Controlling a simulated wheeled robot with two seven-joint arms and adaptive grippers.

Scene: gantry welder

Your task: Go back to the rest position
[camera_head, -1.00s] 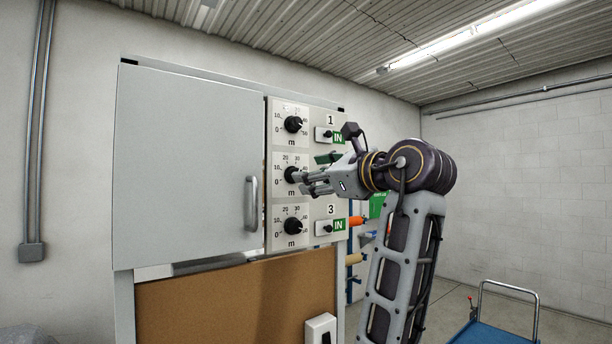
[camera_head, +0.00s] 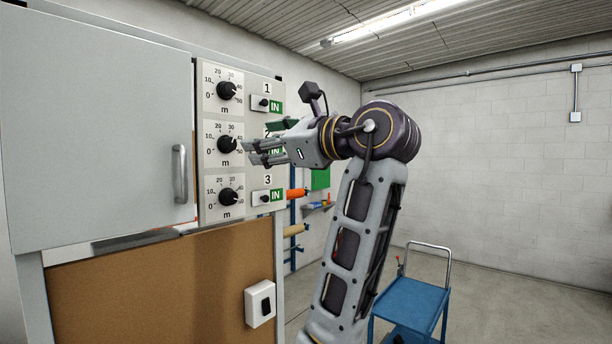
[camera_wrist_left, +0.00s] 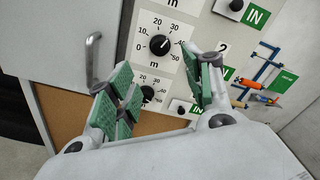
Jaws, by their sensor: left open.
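My left gripper (camera_head: 262,143) is open and empty, to the right of the middle dial (camera_head: 227,145) on the control panel (camera_head: 208,168). A visible gap separates its fingertips from the dial in the head view. The gripper covers most of the middle switch and its label. In the left wrist view, the open green-padded fingers (camera_wrist_left: 165,82) frame the area below the middle dial (camera_wrist_left: 160,45), and the lower dial (camera_wrist_left: 147,93) shows between them. The upper dial (camera_head: 227,90) and lower dial (camera_head: 228,197) are uncovered in the head view. My right gripper is not in view.
A grey cabinet door (camera_head: 90,130) with a handle (camera_head: 180,174) stands left of the panel. A brown board (camera_head: 150,290) with a white switch box (camera_head: 260,303) is below. A blue cart (camera_head: 412,300) stands at the lower right. Open space lies right of my arm.

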